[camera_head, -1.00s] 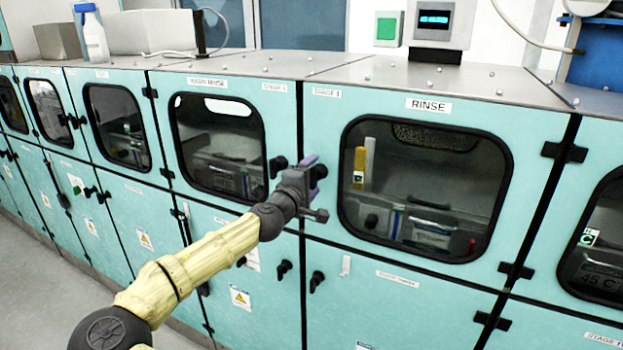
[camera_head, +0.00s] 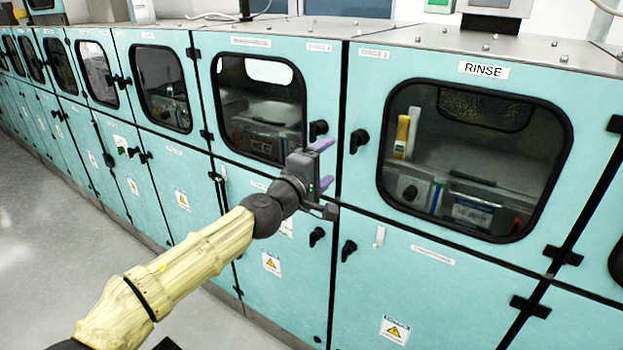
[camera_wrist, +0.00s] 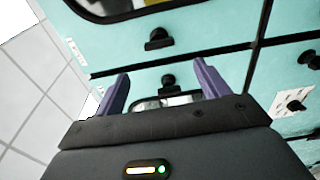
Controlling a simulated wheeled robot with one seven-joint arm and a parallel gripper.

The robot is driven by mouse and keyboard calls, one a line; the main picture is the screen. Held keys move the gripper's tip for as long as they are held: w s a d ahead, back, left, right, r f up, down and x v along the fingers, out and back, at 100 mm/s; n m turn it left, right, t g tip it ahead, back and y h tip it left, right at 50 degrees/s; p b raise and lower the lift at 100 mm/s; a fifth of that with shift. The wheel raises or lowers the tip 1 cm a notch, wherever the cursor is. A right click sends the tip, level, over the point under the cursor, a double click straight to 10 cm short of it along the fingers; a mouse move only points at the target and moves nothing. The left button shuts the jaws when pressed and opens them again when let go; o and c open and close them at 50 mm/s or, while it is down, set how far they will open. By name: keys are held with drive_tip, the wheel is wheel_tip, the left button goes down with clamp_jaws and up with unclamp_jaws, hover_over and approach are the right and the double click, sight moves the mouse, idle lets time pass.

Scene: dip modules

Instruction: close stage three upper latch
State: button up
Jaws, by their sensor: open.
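Two black upper latches, a left one (camera_head: 318,130) and a right one (camera_head: 359,140), flank the seam between two teal windowed doors in the head view. Small stage labels sit above them; I cannot read their numbers for sure. My gripper (camera_head: 326,164) is open and empty, its purple fingers just below and between these latches in the picture. In the wrist view, my gripper (camera_wrist: 162,86) has one black latch (camera_wrist: 168,81) showing between its fingers, with another latch (camera_wrist: 158,39) beyond a seam. I cannot tell contact or whether the latches are turned shut.
Lower doors have black latches of their own (camera_head: 316,236) (camera_head: 348,250). The right bay's window (camera_head: 474,160) sits under a RINSE label (camera_head: 483,70). Black hinges (camera_head: 562,256) stick out at the door edges. The grey floor (camera_head: 40,240) at left is clear.

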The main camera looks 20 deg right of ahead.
drive_tip(key=v, duration=0.5)
drive_tip(key=shift+b, duration=0.3)
drive_tip(key=s+d+f+m+g+y, duration=0.2)
drive_tip(key=d+f+g, duration=0.15)
drive_tip(key=f, duration=0.45)
drive_tip(key=s+d+f+m+g+y, duration=0.15)
drive_tip(key=d+f, duration=0.25)
drive_tip(key=f, duration=0.5)
drive_tip(key=s+d+f+m+g+y, duration=0.2)
drive_tip(key=s+d+f+g, duration=0.1)
drive_tip(key=f, duration=0.5)
drive_tip(key=s+a+f+m+g+y, duration=0.2)
drive_tip(key=s+a+f+y, duration=0.3)
drive_tip(key=s+a+y, duration=0.1)
drive_tip(key=s+a+r+t+y, duration=0.1)
drive_tip(key=s+a+r+y, duration=0.1)
drive_tip(key=s+a+r, duration=0.2)
drive_tip(key=a+r, duration=0.2)
drive_tip(key=a, duration=0.2)
drive_tip(key=shift+s+a+t+y, duration=0.2)
drive_tip(key=shift+a+t+y, duration=0.05)
drive_tip(key=shift+t+y, duration=0.1)
drive_tip(key=shift+r, duration=0.15)
